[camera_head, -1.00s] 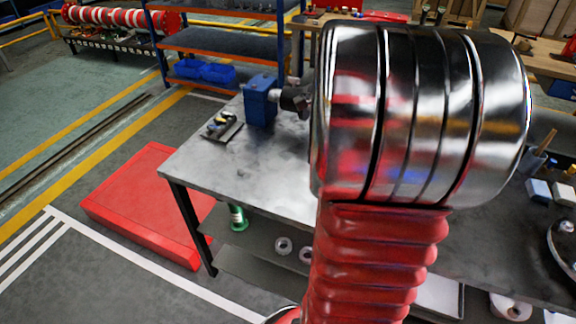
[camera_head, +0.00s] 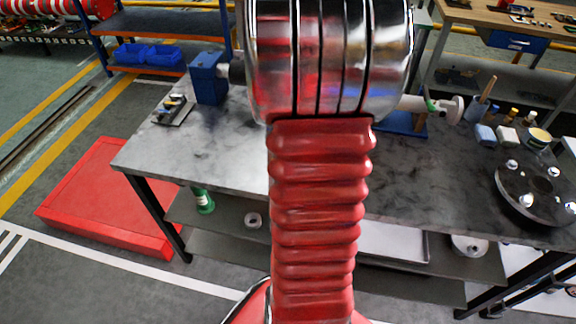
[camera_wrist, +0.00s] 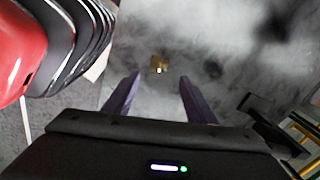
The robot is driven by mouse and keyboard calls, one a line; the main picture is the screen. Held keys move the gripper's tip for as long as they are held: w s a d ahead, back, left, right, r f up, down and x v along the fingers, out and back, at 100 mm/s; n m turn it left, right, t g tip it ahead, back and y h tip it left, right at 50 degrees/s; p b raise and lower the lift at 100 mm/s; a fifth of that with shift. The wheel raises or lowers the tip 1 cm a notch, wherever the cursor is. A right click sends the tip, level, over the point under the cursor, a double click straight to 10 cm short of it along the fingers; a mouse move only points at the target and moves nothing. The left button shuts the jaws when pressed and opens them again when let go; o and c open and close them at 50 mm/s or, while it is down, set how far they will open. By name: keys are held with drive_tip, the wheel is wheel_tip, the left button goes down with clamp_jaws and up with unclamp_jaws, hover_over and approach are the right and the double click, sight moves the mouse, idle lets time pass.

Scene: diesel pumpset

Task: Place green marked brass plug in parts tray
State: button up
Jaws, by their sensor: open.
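A small brass-coloured piece (camera_wrist: 159,64) lies on the grey mottled bench top in the wrist view, ahead of my gripper and roughly between the lines of its fingers. It may be the brass plug; no green mark can be made out. My gripper (camera_wrist: 152,88) is open and empty, its two dark fingers spread apart and not touching the piece. In the head view my arm hides the gripper and the piece. I cannot tell which container is the parts tray; a small flat tray with items (camera_head: 174,110) sits at the bench's left end.
The steel bench (camera_head: 155,150) carries a blue vise-like block (camera_head: 208,78) at left. At right are a bolted round flange (camera_head: 535,190), small bottles and a brush. A blue item (camera_head: 405,123) shows beside my arm. A red platform (camera_head: 100,195) stands left of the bench.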

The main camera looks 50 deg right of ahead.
drive_tip(key=shift+f, duration=0.85)
drive_tip(key=shift+w+a+f, duration=0.1)
drive_tip(key=shift+w+f, duration=0.1)
drive_tip(key=shift+f, duration=1.1)
drive_tip(key=shift+w+f, duration=0.15)
drive_tip(key=shift+f, duration=1.15)
clamp_jaws()
drive_tip(key=shift+r, duration=0.15)
wheel_tip(320, 180, up, 10)
